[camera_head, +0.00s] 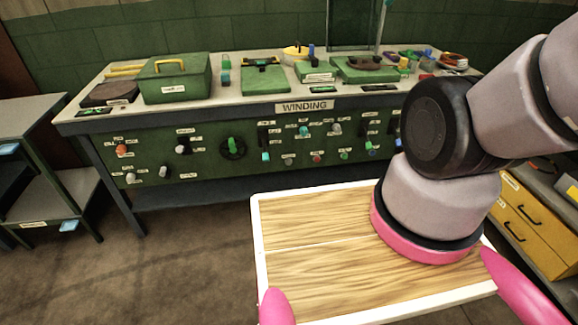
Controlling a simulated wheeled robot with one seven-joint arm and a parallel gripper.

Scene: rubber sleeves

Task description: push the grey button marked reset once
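The green control panel (215,160) runs along the front of the workbench, under a sign reading WINDING. Several grey or pale controls are on it: two low at the left (163,172), one near the left middle (181,147), a small one low in the middle (288,160) and one at the right middle (336,129). Their small labels are too blurred to read, so I cannot tell which is marked reset. My arm rises at the right and leaves the picture; my gripper is not in view. My arm hides the panel's right end.
On the workbench top (232,110) stand a green box (175,78) with a yellow handle and several green fixtures. A side table (40,120) stands at the left and a yellow drawer unit (535,215) at the right. The brown floor (175,265) is clear at the front left.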

